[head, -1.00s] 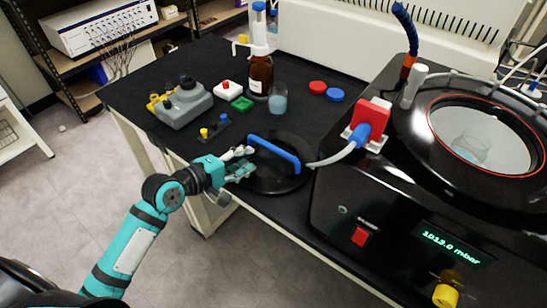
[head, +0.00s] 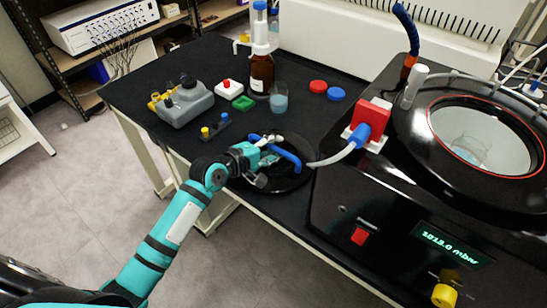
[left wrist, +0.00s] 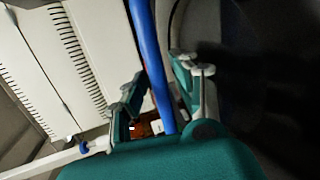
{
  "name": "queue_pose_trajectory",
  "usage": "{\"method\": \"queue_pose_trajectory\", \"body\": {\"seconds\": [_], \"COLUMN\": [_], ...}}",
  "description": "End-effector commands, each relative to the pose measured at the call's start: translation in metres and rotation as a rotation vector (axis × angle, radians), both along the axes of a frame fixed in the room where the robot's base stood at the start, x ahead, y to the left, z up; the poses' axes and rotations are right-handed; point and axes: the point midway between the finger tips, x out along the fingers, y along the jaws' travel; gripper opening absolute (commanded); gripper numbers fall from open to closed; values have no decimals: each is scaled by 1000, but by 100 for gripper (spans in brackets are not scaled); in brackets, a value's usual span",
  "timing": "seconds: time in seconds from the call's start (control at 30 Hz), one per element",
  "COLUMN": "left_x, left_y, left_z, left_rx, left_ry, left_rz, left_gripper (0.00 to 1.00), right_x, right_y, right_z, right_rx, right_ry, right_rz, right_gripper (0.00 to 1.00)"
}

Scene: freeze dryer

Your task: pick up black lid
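The black lid (head: 287,183) is a round, glossy disc lying flat on the dark bench beside the black machine. Its long blue handle (head: 288,158) stands up across its top. My left gripper (head: 268,156) is at the handle and covers its middle part and some of the lid. In the left wrist view the blue handle (left wrist: 151,60) runs between my two fingers (left wrist: 160,84), which stand apart on either side of it. I see a gap between the fingers and the handle there. My right gripper is in neither view.
The black freeze dryer (head: 365,195) stands close to the lid's right, with a red valve (head: 371,116) and a grey hose (head: 332,157). A brown bottle (head: 261,74), a beaker (head: 279,99), a grey device (head: 186,104) and red and blue caps are behind.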

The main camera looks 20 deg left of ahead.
Motion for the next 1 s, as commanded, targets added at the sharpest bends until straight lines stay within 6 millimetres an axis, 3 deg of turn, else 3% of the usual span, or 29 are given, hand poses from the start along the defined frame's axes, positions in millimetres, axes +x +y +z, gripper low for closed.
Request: {"method": "queue_pose_trajectory", "body": {"seconds": [0.07,0.27,1.0], "left_x": [0,0,0], "left_y": [0,0,0], "left_z": [0,0,5], "left_rx": [0,0,-4], "left_ry": [0,1,-3], "left_rz": [0,0,0], "left_gripper": [26,0,0], "right_x": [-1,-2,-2], "right_y": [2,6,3], "right_z": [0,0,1], "right_rx": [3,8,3], "right_ry": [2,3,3], "right_rz": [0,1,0], "right_gripper": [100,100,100]}}
